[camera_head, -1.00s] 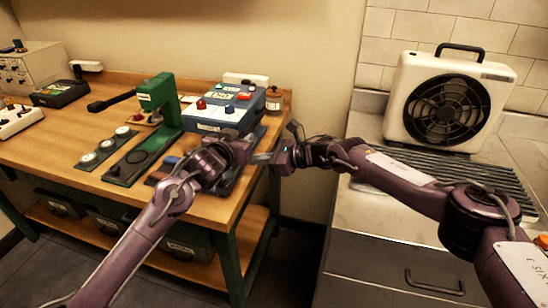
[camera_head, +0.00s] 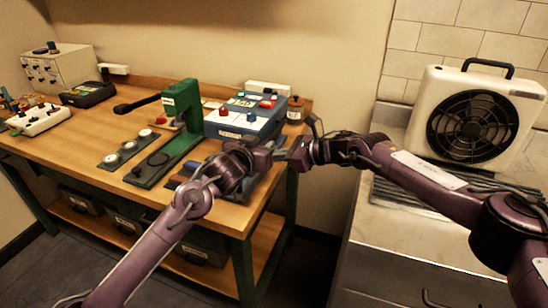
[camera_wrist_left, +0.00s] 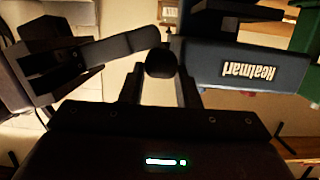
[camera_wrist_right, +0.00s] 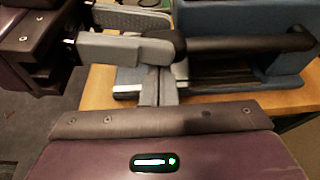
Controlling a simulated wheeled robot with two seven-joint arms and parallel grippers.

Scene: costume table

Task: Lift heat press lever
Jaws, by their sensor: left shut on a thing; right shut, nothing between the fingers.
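The heat press is a blue machine (camera_head: 243,118) with a red knob and a pale label at the table's right end. Its blue panel with white lettering shows in the left wrist view (camera_wrist_left: 262,71), and blue parts show in the right wrist view (camera_wrist_right: 220,20). A dark bar (camera_wrist_right: 245,45), apparently the lever, runs across the right wrist view. My left gripper (camera_head: 276,155) is shut on a dark rounded end (camera_wrist_left: 160,63), apparently the lever's. My right gripper (camera_head: 292,154) is shut and empty beside the left one. The arms hide much of the press's lower part.
A green press (camera_head: 180,108) with a black handle stands left of the blue machine. A strip with round pieces (camera_head: 127,149) lies on the wooden table (camera_head: 85,140). A fan (camera_head: 475,115) stands on the right counter. A gap separates table and counter.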

